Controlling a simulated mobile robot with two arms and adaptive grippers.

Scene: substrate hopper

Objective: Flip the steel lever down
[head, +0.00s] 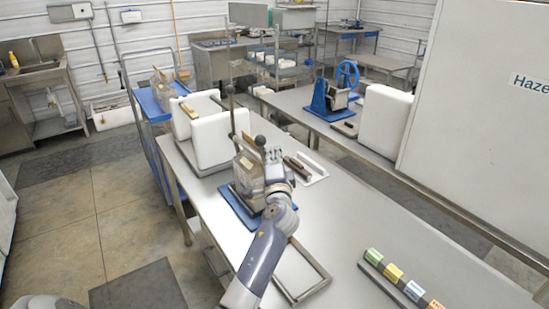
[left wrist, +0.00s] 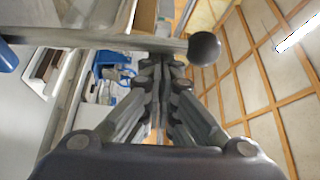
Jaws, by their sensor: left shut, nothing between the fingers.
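A grey metal hopper (head: 247,178) stands on a blue mat (head: 236,205) on the steel bench. A tall upright lever (head: 231,108) with a dark knob rises at its back left. A second dark knob (head: 261,140) shows just beside my left gripper (head: 273,153). In the left wrist view, a steel lever (left wrist: 110,40) with a black ball end crosses just beyond the fingertips. My left gripper (left wrist: 160,62) is shut and empty, close to this lever; I cannot tell if they touch. Part of the hopper is hidden behind my arm. My right gripper is out of view.
White blocks (head: 210,143) stand behind the hopper. A tray with a dark-handled tool (head: 298,164) lies to its right. A metal frame (head: 318,284) and a rail of coloured blocks (head: 393,273) lie nearer. A blue-wheeled device (head: 335,90) stands on the far bench.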

